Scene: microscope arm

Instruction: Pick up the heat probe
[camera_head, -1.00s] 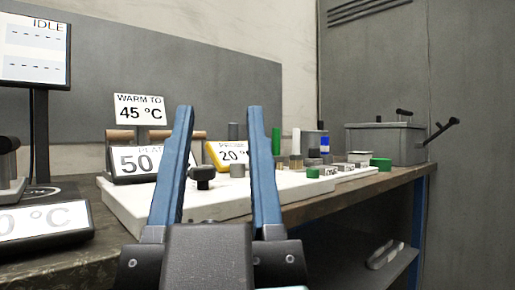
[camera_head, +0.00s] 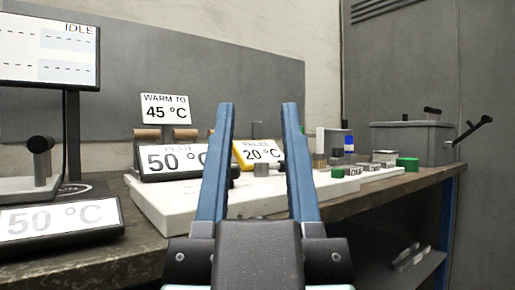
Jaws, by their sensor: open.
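I cannot tell which of these, if any, is the heat probe. My gripper (camera_head: 258,104) is open and empty, its two blue fingers pointing forward over the board's front edge.
A plate display (camera_head: 172,160) reading 50 °C and a WARM TO 45 °C sign (camera_head: 166,108) stand left. A monitor (camera_head: 50,45) is further left. Several small vials and blocks, including a green cap (camera_head: 407,164), line the right. A grey lidded box (camera_head: 412,142) stands back right.

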